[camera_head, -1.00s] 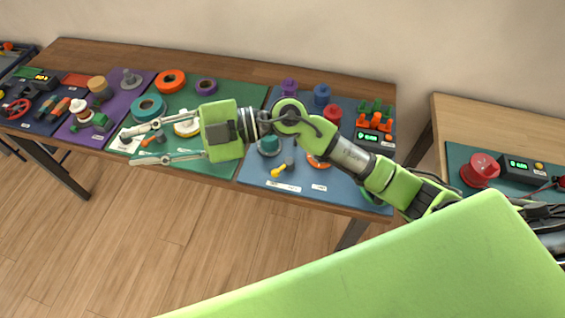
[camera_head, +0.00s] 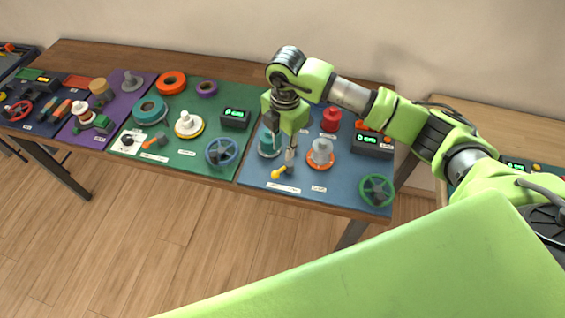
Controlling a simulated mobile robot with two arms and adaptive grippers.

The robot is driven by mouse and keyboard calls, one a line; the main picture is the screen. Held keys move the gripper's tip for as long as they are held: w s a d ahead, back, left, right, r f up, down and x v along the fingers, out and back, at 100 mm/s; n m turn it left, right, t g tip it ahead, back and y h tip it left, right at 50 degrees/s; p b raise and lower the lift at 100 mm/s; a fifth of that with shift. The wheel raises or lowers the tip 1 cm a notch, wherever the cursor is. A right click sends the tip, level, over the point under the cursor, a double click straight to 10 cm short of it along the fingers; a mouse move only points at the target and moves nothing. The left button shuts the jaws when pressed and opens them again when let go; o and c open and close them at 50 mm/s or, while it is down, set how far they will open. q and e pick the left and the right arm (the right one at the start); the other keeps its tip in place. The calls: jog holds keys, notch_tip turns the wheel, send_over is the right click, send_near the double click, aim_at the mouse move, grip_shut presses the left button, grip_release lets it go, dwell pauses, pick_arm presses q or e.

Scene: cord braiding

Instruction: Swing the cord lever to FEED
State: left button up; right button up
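A small lever with a yellow handle (camera_head: 279,172) and a grey pivot sits near the front of the blue panel (camera_head: 332,192). Its handle points to the front left. A similar lever with an orange handle (camera_head: 149,144) is on the green panel. The labels are too small to read, so I cannot tell which is the cord lever or where FEED is. My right gripper (camera_head: 283,143) points down over the blue panel, just behind and above the yellow-handled lever. Its fingers look apart, with nothing seen held. Contact with the lever is unclear. My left gripper is not in view.
A green handwheel (camera_head: 376,189) is at the panel's front right. A blue handwheel (camera_head: 221,152) is on the green panel.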

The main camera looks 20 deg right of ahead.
aim_at(283, 168)
notch_tip(283, 168, down, 10)
jog(key=shift+w+a+r+p, duration=0.1)
jog(key=shift+r+p, duration=0.05)
jog(key=shift+p, duration=0.8)
grip_shut()
